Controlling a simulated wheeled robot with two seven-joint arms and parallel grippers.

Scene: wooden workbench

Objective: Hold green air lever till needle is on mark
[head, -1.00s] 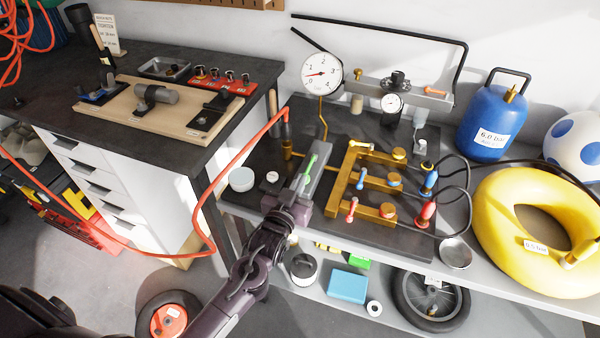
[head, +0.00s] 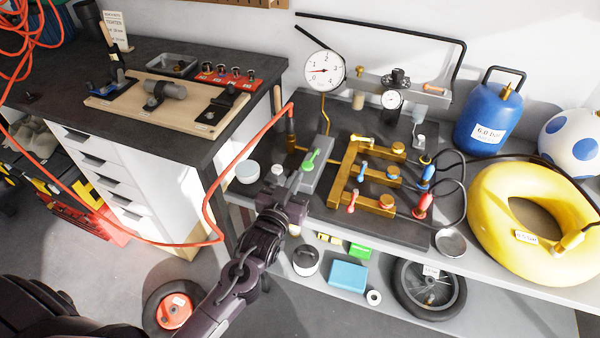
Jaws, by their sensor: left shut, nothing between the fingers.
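My left gripper (head: 291,181) is shut and empty, just in front of the lever's lower end. I cannot tell whether its fingers touch the lever. The white round gauge (head: 324,70) stands behind, with a brass pipe below it. Its red needle points left, on the low side of the scale; the target mark is too small to make out. My right gripper is not in view.
A brass manifold (head: 349,177) with red and blue levers stands right of the block. A white round tub (head: 247,173) and an orange hose (head: 210,205) are at the left. A blue tank (head: 488,118) and a yellow inner tube (head: 488,235) fill the right side.

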